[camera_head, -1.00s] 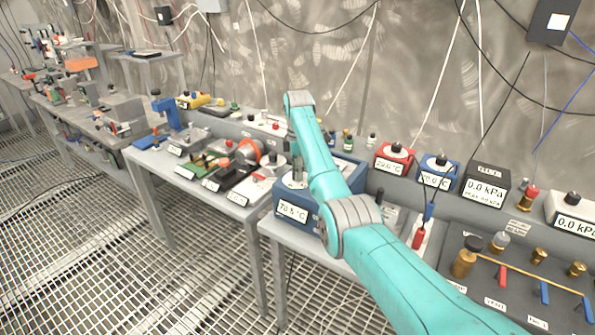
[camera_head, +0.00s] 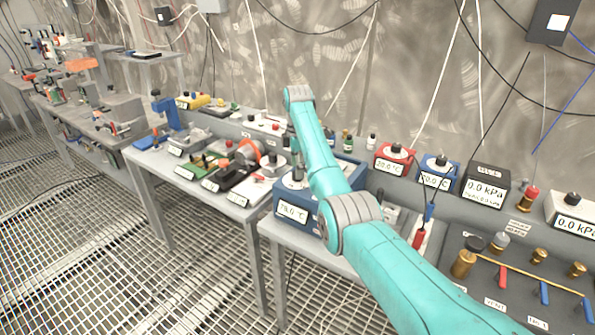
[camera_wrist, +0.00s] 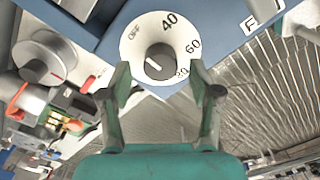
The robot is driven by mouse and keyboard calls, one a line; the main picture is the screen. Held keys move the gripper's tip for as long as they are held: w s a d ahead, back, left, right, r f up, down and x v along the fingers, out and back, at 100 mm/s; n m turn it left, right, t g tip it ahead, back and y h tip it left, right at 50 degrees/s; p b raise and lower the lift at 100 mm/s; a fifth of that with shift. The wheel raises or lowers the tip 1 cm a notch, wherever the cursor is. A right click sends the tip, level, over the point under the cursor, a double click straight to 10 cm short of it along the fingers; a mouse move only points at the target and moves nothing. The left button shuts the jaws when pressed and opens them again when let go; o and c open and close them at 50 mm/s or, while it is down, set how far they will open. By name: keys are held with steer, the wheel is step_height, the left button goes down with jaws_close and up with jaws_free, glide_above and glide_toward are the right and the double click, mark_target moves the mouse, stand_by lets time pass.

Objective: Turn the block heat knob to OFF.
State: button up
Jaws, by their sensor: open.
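The block heat knob (camera_wrist: 160,65) is a small dark cap with a white mark, set in a white round dial (camera_wrist: 143,28) on a blue housing. The dial is lettered OFF, 40, 60 and 80. Which end of the mark is the pointer, I cannot tell for sure. My gripper (camera_wrist: 158,77) is open, one finger on each side of the knob in the picture; contact is not clear. In the head view the blue heater (camera_head: 308,220) stands at the bench's front edge with a lit temperature display (camera_head: 292,212). My arm hides much of it, and the dial is not visible there.
In the wrist view, a grey round knob on a pale disc (camera_wrist: 40,62) is at left. In the head view, a red unit (camera_head: 391,158) and a blue unit (camera_head: 437,172) stand behind my arm to the right. Grated floor is clear in front.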

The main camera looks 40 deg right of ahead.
step_height(320, 180, up, 6)
steer(key=shift+f, duration=0.1)
stand_by(0.6)
